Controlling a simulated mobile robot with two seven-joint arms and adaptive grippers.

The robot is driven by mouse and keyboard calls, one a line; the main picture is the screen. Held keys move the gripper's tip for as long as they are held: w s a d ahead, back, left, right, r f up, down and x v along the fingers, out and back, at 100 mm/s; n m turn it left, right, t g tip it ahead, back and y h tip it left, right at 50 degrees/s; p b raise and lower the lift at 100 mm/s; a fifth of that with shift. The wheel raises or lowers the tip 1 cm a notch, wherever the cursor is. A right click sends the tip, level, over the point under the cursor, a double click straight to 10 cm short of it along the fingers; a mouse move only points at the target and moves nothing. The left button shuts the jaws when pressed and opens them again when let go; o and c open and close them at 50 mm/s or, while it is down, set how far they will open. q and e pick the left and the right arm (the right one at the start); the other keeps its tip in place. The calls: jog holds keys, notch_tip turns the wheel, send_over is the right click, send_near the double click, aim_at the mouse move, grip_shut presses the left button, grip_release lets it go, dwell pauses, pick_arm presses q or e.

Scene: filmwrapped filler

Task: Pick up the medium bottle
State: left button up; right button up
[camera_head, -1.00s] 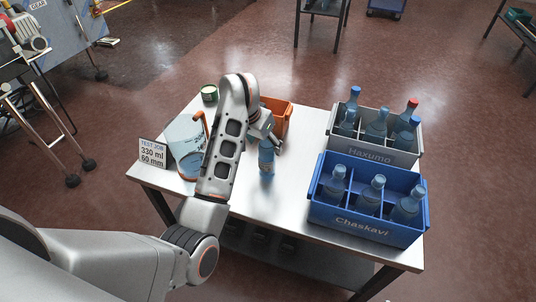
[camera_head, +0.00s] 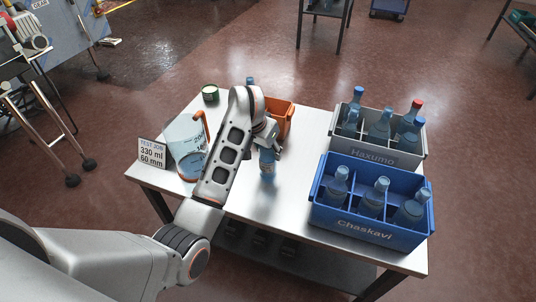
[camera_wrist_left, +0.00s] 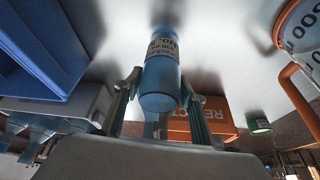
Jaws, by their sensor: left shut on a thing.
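A translucent blue bottle (camera_head: 267,166) with a label is upright at the middle of the steel table. My left gripper (camera_head: 270,143) is at its upper part, and its fingers are shut on it. In the left wrist view the bottle (camera_wrist_left: 161,75) lies between the two fingers, and its printed label shows. I cannot tell whether its base touches the table. Part of another blue bottle (camera_head: 250,81) shows behind my arm; the rest is hidden. My right gripper is not in view.
A blue Chaskavi crate (camera_head: 357,226) and a grey Haxumo crate (camera_head: 373,155) hold bottles at the right. An orange bin (camera_head: 287,117) stands behind the gripper. At the left are a clear jug (camera_head: 184,136), a sign (camera_head: 152,153) and a green tin (camera_head: 210,93).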

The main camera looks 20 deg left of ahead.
pick_arm(q)
jog(key=shift+r, duration=0.15)
